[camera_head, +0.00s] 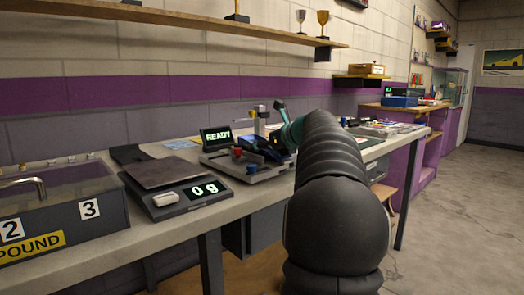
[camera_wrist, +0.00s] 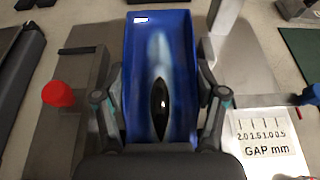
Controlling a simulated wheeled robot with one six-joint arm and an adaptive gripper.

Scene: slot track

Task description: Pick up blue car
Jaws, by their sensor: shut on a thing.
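The blue car (camera_wrist: 160,45) lies lengthwise between the two fingers in the wrist view, with a dark canopy near my palm. My gripper (camera_wrist: 163,82) is shut on it, one finger along each side. In the head view the blue car (camera_head: 256,153) shows small and dark at the grey gap-gauge fixture (camera_head: 245,172), with my gripper (camera_head: 277,146) at its right end. My arm hides part of the fixture. I cannot tell whether the car rests on the fixture or is just above it.
A red knob (camera_wrist: 58,94) stands left of the car and a "GAP mm" scale (camera_wrist: 265,135) lies right. The head view shows a "READY" display (camera_head: 217,136) behind the fixture. A scale (camera_head: 175,185) reading 0 g and a numbered impound box (camera_head: 62,205) stand left on the bench.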

